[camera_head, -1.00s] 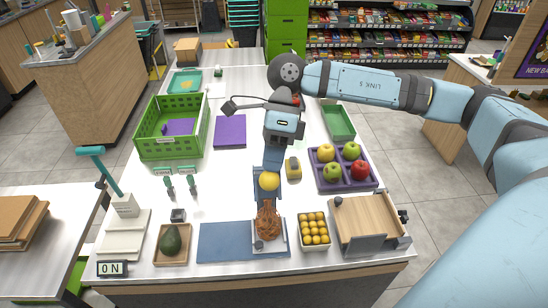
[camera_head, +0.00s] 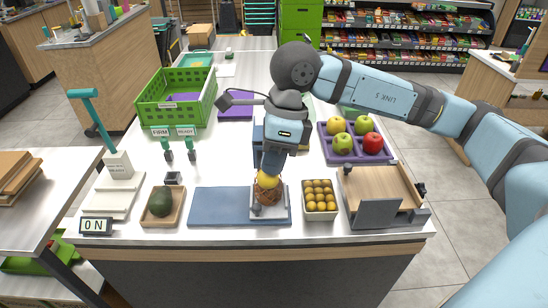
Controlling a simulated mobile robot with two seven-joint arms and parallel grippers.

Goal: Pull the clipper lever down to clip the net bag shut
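The net bag (camera_head: 265,197), orange-brown, stands on a small pale stand (camera_head: 283,214) at the front middle of the counter. My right gripper (camera_head: 270,175) comes down from above, right over the bag. It appears shut on a yellow fruit (camera_head: 268,184), which is at the bag's top; how far it sits inside the net I cannot tell. A device with a raised teal lever (camera_head: 84,94) on a white post (camera_head: 118,164) stands at the left and looks like the clipper. No gripper is near it. My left gripper is not in view.
A blue mat (camera_head: 225,208) lies left of the stand, and an avocado (camera_head: 161,202) in a wooden tray beyond it. A box of small orange fruits (camera_head: 319,199) and a wooden tray (camera_head: 380,186) are to the right. A green crate (camera_head: 150,112) stands behind.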

